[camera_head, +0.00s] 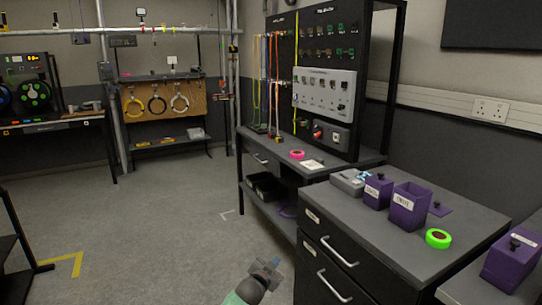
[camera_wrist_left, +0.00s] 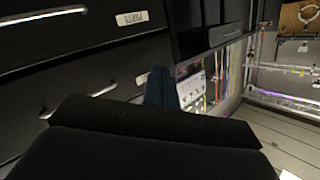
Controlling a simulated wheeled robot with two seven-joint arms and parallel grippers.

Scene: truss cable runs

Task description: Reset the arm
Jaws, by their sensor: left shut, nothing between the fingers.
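My left gripper (camera_head: 265,270) shows at the bottom of the head view, low in front of the black drawer cabinet (camera_head: 328,262). It is shut and empty, held over the grey floor and apart from the cabinet. In the left wrist view, the closed blue-grey fingers (camera_wrist_left: 160,86) stick up past the dark gripper body, with the drawer fronts (camera_wrist_left: 85,60) to their left. My right gripper is in neither view.
The cabinet top holds purple bins (camera_head: 408,206), a green tape roll (camera_head: 438,238) and a grey device (camera_head: 348,181). A workbench with a panel board (camera_head: 324,95) stands behind. Open floor (camera_head: 150,220) lies to the left. A dark frame (camera_head: 20,250) stands at far left.

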